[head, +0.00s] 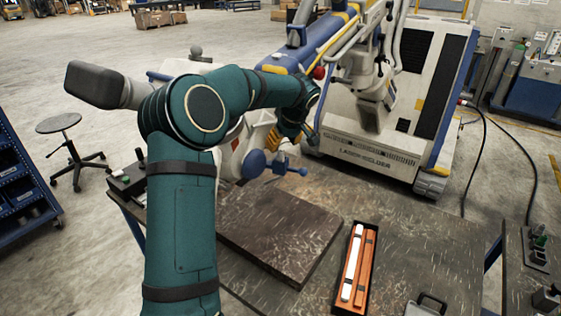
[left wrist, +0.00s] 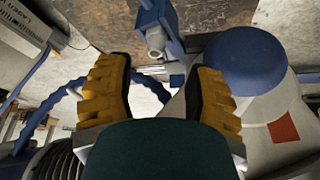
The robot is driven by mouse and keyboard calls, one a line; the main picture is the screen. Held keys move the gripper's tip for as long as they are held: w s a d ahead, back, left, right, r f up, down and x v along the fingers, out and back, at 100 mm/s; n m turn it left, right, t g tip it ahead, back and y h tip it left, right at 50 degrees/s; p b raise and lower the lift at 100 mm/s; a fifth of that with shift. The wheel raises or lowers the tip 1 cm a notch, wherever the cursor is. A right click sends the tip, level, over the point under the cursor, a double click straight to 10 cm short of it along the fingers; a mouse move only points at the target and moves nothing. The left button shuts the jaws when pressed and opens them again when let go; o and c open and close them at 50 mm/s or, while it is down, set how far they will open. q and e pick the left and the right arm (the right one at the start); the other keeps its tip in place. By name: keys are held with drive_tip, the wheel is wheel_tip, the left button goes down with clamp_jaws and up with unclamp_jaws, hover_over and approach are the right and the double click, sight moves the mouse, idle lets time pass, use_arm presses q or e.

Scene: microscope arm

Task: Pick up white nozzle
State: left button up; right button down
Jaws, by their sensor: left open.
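A long white bar (head: 353,262) lies in an open dark case (head: 343,299) beside an orange-brown bar (head: 365,268), at the front of the table. I cannot tell whether it is the white nozzle. My left gripper (left wrist: 161,70) is open in the left wrist view, its yellow-padded fingers apart with nothing held. Just beyond the fingertips is a blue part with a pale, round tip (left wrist: 156,42). In the head view my teal arm hides most of this gripper, which is near the white device with blue knobs (head: 254,163). My right gripper is not in view.
A brown slab (head: 280,232) lies on the table left of the case. A large white and blue machine (head: 405,100) stands behind the table. A blue dome (left wrist: 244,62) on a white body sits close to the right finger in the wrist view. A stool (head: 60,124) stands left.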

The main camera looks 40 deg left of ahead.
sight(281, 151)
use_arm(q)
drive_tip(key=shift+w+p+x, duration=0.15)
drive_tip(key=shift+p+x, duration=0.1)
drive_tip(key=shift+x, duration=1.1)
drive_tip(key=shift+w+p+x, duration=0.15)
drive_tip(key=shift+p+x, duration=0.1)
drive_tip(key=shift+x, duration=1.1)
drive_tip(key=shift+c, duration=0.3)
drive_tip(key=shift+d, duration=0.1)
clamp_jaws()
